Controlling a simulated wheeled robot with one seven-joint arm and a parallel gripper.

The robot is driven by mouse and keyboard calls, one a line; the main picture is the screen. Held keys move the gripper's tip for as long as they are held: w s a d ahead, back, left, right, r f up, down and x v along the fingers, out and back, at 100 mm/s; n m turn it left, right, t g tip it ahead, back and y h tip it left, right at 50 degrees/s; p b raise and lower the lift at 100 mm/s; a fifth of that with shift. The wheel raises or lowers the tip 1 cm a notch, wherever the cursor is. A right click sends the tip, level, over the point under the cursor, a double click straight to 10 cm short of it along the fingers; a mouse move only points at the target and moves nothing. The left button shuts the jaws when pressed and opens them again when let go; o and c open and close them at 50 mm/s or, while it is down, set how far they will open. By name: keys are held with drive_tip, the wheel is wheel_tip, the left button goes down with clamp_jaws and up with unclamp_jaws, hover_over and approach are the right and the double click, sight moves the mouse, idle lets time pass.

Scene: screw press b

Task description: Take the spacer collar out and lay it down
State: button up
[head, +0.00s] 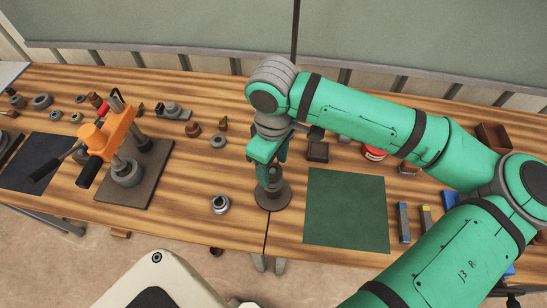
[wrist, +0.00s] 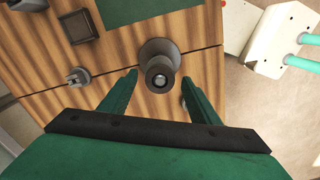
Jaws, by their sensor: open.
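A dark round-footed stand (head: 272,197) is upright on the bench left of the green mat. In the wrist view a grey-brown cylinder (wrist: 161,66) stands on its wide foot, with a bright round centre inside a ring-like rim. I cannot tell for certain whether this rim is the spacer collar. My gripper (head: 272,180) is over the stand, pointing down. In the wrist view my gripper (wrist: 160,78) is open, with one finger on each side of the cylinder and gaps visible. In the head view the fingers partly hide the stand's top.
An orange screw press (head: 118,128) stands on a dark plate at the left. A loose grey metal ring (head: 220,204) lies left of the stand. The green mat (head: 346,210) is bare. A dark square block (head: 317,152) and several small parts lie behind.

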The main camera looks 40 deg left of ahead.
drive_tip(key=shift+f, duration=0.1)
drive_tip(key=c, duration=1.3)
drive_tip(key=shift+o, duration=0.2)
drive_tip(key=shift+r, duration=0.45)
drive_tip(key=shift+r, duration=0.65)
drive_tip(key=shift+r, duration=0.5)
drive_tip(key=shift+r, duration=0.85)
